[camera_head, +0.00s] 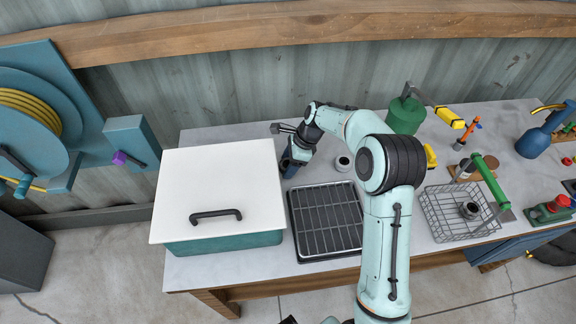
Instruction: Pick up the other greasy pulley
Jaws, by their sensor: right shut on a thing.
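My right gripper (289,168) points down at the table just right of the lidded box. It is shut on a dark thing, largely hidden by the gripper, so I cannot tell what it is. A grey ring-shaped pulley (343,162) with a dark centre stands on the table behind the black rack, to the right of the gripper and apart from it. Another dark pulley (470,210) lies in the wire basket (447,222) at the right. I cannot make out grease on either. My left gripper is not in view.
The green box with a white lid (222,180) fills the table's left side. A black slotted rack (325,222) lies beside it. A green can (405,114), yellow tools and a blue can (533,143) stand at the right. My right arm covers the table between rack and basket.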

